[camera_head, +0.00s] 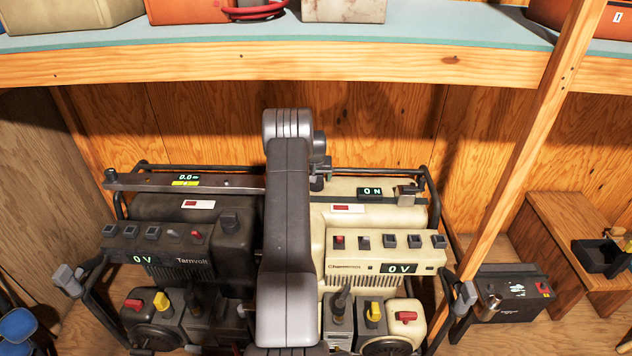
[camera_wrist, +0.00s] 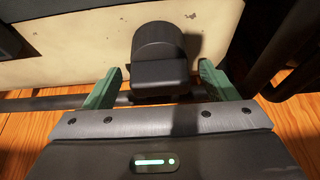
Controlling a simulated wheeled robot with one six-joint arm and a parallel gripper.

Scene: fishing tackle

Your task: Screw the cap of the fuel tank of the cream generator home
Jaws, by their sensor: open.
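The cream generator (camera_head: 425,262) stands right of centre in the head view, with its tank top behind the switch panel. My arm crosses in front of its left side. In the wrist view, a dark rounded cap (camera_wrist: 158,48) stands out against the generator's worn cream surface (camera_wrist: 60,55). My gripper (camera_wrist: 160,72) is open, with one green finger on each side of the cap and a visible gap on both sides. I cannot tell whether the cap is seated or loose. In the head view my gripper is mostly hidden behind my arm.
A dark generator (camera_head: 165,255) stands close on the left. A wooden shelf (camera_head: 200,68) runs above at the back, and a slanted wooden post (camera_head: 520,150) rises on the right. A black battery box (camera_head: 510,295) sits right of the cream generator. Tube frames surround both generators.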

